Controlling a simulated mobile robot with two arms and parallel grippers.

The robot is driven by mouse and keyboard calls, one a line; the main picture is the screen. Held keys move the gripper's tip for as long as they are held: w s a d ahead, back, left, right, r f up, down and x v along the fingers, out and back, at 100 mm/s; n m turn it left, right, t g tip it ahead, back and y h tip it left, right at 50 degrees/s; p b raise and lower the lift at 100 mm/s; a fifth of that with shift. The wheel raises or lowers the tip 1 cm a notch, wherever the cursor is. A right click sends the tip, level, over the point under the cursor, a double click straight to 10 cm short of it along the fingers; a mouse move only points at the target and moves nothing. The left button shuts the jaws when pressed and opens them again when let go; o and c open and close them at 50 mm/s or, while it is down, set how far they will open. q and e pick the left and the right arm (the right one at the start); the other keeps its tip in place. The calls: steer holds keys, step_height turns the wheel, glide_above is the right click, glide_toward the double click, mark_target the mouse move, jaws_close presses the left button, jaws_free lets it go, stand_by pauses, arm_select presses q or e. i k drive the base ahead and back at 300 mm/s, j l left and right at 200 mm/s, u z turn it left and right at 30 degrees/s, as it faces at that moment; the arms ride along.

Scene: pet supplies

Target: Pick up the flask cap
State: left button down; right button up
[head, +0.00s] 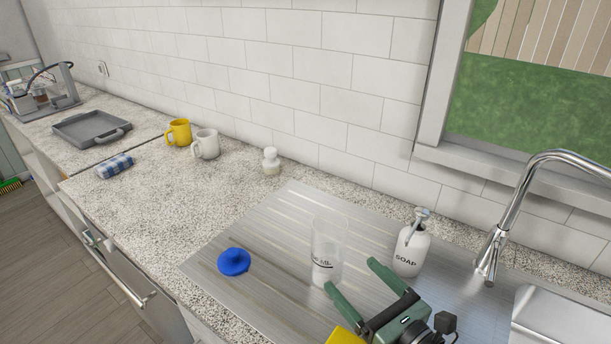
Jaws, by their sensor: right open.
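A round blue cap (234,261) with a raised knob lies on the ribbed metal drainboard (215,253); it looks like the flask cap. A clear flask (328,252) with dark lettering stands upright to the right of the cap. My right gripper (350,274) is green, open and empty, at the lower right. Its fingers point up and left, with one close to the flask's base and the other between the flask and the soap bottle. I cannot tell whether a finger touches the flask. My left gripper is not in view.
A white soap bottle (411,250) stands right of my gripper, near the faucet (513,205) and sink (565,318). A yellow object (344,336) shows at the bottom edge. Mugs (205,144) and a small white shaker (271,161) stand along the wall.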

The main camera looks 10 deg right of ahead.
mark_target(234, 261)
steer(key=k+j, duration=0.25)
steer(key=k, duration=0.2)
steer(key=k+j, duration=0.3)
steer(key=k, duration=0.2)
steer(key=k+j, duration=0.25)
steer(key=k, duration=0.2)
